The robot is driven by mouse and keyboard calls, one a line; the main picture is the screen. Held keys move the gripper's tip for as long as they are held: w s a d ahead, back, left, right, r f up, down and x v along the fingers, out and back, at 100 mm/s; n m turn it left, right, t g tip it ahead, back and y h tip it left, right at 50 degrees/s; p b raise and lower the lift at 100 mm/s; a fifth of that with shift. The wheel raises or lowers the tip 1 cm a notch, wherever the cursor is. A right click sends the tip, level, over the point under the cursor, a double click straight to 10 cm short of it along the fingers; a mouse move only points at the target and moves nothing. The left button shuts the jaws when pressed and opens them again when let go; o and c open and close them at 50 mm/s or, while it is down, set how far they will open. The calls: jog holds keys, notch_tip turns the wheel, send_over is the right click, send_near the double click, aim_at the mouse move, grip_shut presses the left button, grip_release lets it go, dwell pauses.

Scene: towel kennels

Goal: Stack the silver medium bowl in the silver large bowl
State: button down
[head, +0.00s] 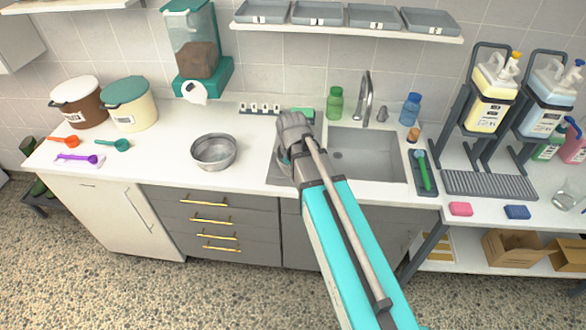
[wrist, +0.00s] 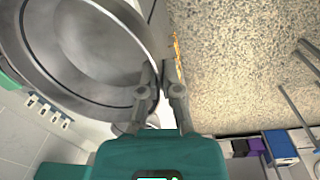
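A silver bowl (head: 214,152) stands upright on the white counter, left of my gripper in the head view. In the wrist view a silver bowl (wrist: 90,55) fills the upper left, with concentric rings inside it. I cannot tell whether these rings are a second bowl nested in the first or one bowl's own wall and base. No separate second silver bowl shows on the counter. My gripper (head: 291,120) is above the counter at the sink's left side.
The sink (head: 365,155) and faucet (head: 367,95) are right of my gripper. A food dispenser (head: 200,55) and two lidded tubs (head: 130,105) stand left. Orange (head: 65,141), purple (head: 78,158) and teal scoops (head: 113,145) lie at the left. Counter around the bowl is clear.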

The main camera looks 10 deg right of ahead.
dwell(0.4)
notch_tip(320, 180, down, 3)
jog(key=b, duration=0.3)
jog(key=shift+a, duration=0.15)
dwell(0.5)
